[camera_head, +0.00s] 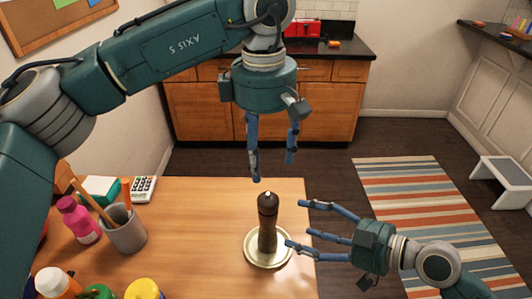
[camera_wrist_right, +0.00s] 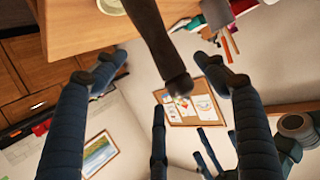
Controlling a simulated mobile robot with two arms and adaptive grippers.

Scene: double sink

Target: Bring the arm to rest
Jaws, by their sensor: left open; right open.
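A dark brown pepper mill (camera_head: 267,222) stands upright on a pale round plate (camera_head: 252,259) near the table's right edge. My left gripper (camera_head: 272,168) hangs fingers down above the table's far edge, open and empty, apart from the mill. My right gripper (camera_head: 297,224) comes in from the right with its fingers pointing left at the mill, open and empty. Its fingertips are just right of the mill. In the right wrist view the mill (camera_wrist_right: 155,35) shows between the spread fingers; I cannot tell if any finger touches it.
The wooden table (camera_head: 190,220) holds a grey pencil cup (camera_head: 125,235), a pink bottle (camera_head: 77,220), a calculator (camera_head: 143,188) and several bottles at the front left. Wooden cabinets (camera_head: 200,110) stand behind. A striped rug (camera_head: 410,185) and a step stool (camera_head: 502,180) lie right.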

